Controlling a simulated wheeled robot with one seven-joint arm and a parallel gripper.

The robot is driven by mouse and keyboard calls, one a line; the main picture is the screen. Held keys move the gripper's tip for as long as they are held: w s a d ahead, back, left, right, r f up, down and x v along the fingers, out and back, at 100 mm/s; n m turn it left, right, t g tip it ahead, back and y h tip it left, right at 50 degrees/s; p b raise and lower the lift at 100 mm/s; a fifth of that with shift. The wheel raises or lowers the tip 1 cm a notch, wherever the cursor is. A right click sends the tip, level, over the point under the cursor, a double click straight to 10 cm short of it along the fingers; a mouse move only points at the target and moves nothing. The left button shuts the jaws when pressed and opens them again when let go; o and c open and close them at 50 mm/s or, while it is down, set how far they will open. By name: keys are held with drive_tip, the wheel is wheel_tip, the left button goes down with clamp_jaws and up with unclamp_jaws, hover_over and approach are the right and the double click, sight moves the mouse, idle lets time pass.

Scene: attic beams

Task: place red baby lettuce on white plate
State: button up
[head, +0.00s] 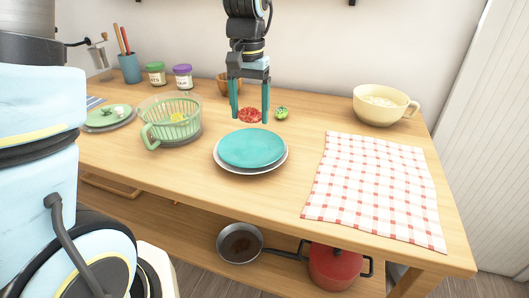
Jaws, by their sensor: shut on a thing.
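My gripper (250,112) is above the table's back middle, pointing down. Its two teal fingers are shut on the red baby lettuce (250,116), a reddish ruffled clump between the fingertips. In this one view I cannot tell its exact height above the wood. The white plate (251,173) lies on the table in front of the gripper, nearer to the camera. A teal plate (252,148) is stacked on it and covers its middle, so only the white rim shows.
A small green vegetable (281,112) lies just right of the gripper. A brown bowl (222,84) is behind it. A green colander (151,132) stands left of the plates. A checked cloth (375,195) and a cream bowl (363,110) are right. Bare wood surrounds the plates.

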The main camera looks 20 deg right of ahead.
sight(249, 109)
wheel_tip(249, 109, down, 8)
drive_tip(key=shift+p, duration=0.5)
drive_tip(key=o, duration=1.2)
drive_tip(key=shift+f, duration=0.15)
wheel_tip(249, 109, up, 12)
drive_tip(key=shift+r+b, duration=0.2)
drive_tip(key=shift+b, duration=0.4)
drive_tip(key=a+f+n, duration=0.2)
drive_tip(key=a, duration=0.7)
drive_tip(key=a+f+n+t, duration=0.1)
drive_tip(key=a+f+n, duration=0.2)
drive_tip(key=a, duration=0.6)
drive_tip(key=s+a+f+n, duration=0.1)
drive_tip(key=a+f+n, duration=0.1)
drive_tip(key=a, duration=0.7)
drive_tip(key=shift+a+f+t, duration=0.2)
drive_tip(key=shift+f+t, duration=0.1)
drive_tip(key=shift+f, duration=0.4)
